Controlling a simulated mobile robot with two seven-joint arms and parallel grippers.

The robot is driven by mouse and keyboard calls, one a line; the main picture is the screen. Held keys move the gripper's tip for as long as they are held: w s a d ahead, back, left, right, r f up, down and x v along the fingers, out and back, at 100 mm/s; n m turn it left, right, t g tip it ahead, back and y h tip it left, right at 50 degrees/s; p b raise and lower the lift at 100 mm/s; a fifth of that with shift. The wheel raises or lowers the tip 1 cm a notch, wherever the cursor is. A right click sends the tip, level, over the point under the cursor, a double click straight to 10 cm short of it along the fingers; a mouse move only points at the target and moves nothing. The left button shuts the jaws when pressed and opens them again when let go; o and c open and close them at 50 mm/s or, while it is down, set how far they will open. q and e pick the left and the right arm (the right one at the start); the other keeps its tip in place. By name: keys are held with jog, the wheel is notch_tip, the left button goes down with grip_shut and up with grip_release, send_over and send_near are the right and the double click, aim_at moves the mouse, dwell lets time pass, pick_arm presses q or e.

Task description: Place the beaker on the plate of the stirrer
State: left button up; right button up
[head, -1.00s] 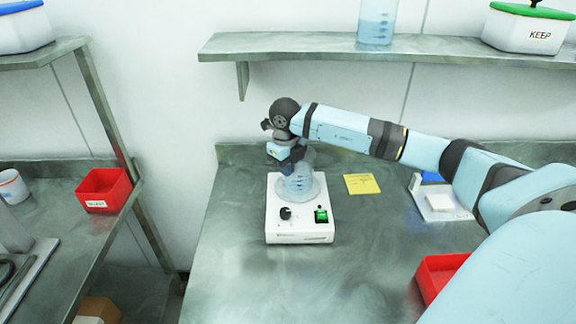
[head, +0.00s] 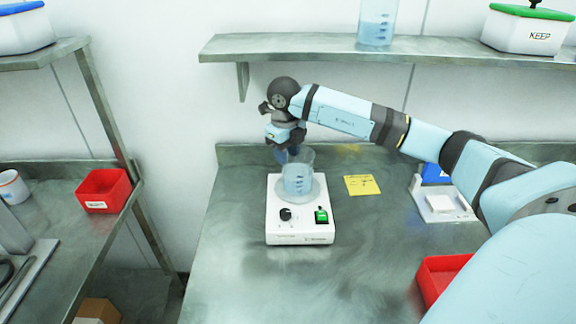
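The beaker (head: 298,178) is clear with blue liquid and markings. It stands upright on the round plate (head: 314,198) of the white stirrer (head: 300,228), which has a black knob and a green switch on its front. My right gripper (head: 283,156) is above and behind the beaker, at its upper left rim. Its fingers are partly hidden behind the beaker and too small to tell their opening or whether they touch the glass. My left gripper is not in view.
A yellow note (head: 362,185) lies right of the stirrer. A small white device (head: 438,205) and a red bin (head: 440,275) are further right. A shelf (head: 300,45) holding another beaker (head: 377,22) and a KEEP container (head: 527,30) runs above. The bench front is clear.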

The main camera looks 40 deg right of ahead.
notch_tip(320, 180, up, 7)
jog(key=shift+a, duration=0.2)
jog(key=shift+s+f, duration=0.15)
jog(key=shift+f, duration=0.05)
dwell(0.4)
